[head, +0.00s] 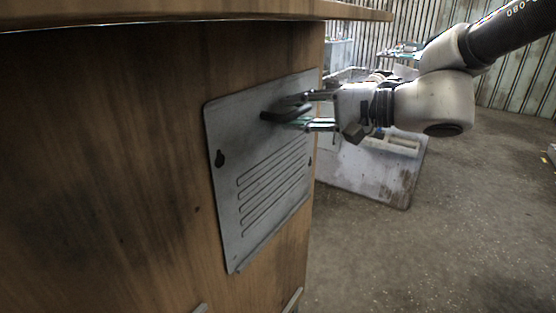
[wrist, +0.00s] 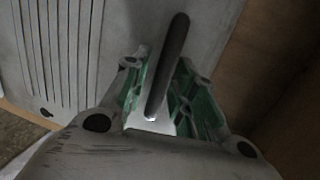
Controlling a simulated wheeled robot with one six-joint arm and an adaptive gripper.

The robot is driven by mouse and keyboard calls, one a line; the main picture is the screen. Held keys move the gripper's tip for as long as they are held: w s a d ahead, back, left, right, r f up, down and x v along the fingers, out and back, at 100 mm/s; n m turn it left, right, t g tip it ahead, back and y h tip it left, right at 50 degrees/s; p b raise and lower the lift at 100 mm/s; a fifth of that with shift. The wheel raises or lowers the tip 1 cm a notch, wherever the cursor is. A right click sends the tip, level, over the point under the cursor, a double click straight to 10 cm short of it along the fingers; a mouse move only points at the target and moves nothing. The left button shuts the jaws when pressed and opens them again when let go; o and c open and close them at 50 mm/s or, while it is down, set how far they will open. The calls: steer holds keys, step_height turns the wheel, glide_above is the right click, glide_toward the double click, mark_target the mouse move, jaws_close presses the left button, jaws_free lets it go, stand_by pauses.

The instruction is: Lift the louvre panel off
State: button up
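The louvre panel (head: 228,190) is a grey metal plate lying against the upright wooden face of the housing. It has several slanted louvre slots, keyhole-shaped holes at its sides and a dark bar handle (head: 270,116) near its top. My gripper (head: 293,111) is at the handle, one finger above it and one below. In the wrist view the handle (wrist: 172,55) runs between the two green-padded fingers, which stand apart with the bar between them. I see no firm grip on it. The louvre panel (wrist: 75,50) fills the upper left there.
The wooden housing (head: 100,150) fills the left, its top board (head: 200,12) overhanging the panel. Small metal brackets (head: 292,300) show low on its face. The floor at right is open.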

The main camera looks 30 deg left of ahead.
jaws_close()
steer(key=shift+r, duration=0.1)
steer(key=shift+d+r, duration=0.4)
steer(key=shift+d, duration=0.05)
steer(key=d+r, duration=0.3)
steer(key=d, duration=0.7)
steer(key=d+r, duration=0.4)
steer(key=d, duration=0.7)
steer(key=shift+s, duration=0.1)
